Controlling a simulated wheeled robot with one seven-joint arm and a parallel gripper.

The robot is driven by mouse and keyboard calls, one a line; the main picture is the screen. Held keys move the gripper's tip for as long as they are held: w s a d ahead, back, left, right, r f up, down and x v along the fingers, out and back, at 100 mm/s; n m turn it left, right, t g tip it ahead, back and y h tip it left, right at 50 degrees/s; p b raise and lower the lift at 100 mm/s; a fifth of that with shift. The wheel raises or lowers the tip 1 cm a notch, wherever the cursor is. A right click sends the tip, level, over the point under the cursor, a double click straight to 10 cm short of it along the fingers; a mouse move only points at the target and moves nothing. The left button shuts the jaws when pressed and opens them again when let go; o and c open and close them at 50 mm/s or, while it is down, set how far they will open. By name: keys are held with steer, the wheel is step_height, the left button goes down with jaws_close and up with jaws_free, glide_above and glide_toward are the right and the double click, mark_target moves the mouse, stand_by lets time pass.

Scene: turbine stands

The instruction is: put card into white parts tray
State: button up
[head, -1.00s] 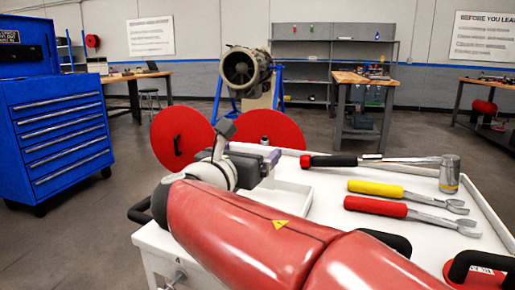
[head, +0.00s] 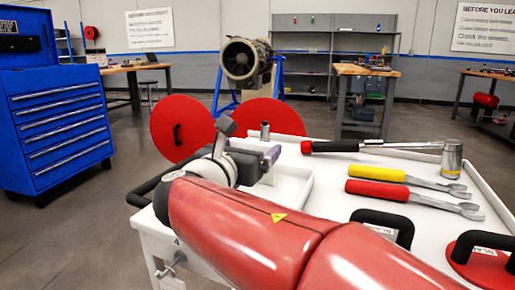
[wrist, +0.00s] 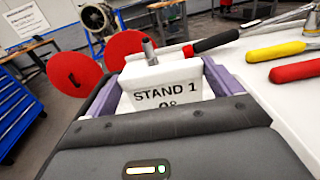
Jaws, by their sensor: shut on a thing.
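A white card (wrist: 165,93) printed "STAND 1" with digits below stands between the purple fingers of my gripper (wrist: 166,95) in the wrist view. The gripper is shut on it. In the head view my gripper (head: 271,157) is over the left part of the white cart top, beside and partly over the white parts tray (head: 301,190). Only the tray's right part shows there; my arm and gripper hide the rest. I cannot tell whether the card touches the tray.
A grey metal cylinder (head: 265,130) stands near the cart's far edge. A ratchet (head: 345,146), a yellow wrench (head: 390,175) and a red wrench (head: 400,193) lie right of the tray. Two red discs (head: 183,128) stand behind. Black handles rise at the front right.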

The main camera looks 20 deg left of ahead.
steer(key=o, duration=0.7)
steer(key=shift+s, duration=0.1)
steer(key=shift+s+a, duration=0.2)
steer(key=shift+s, duration=3.2)
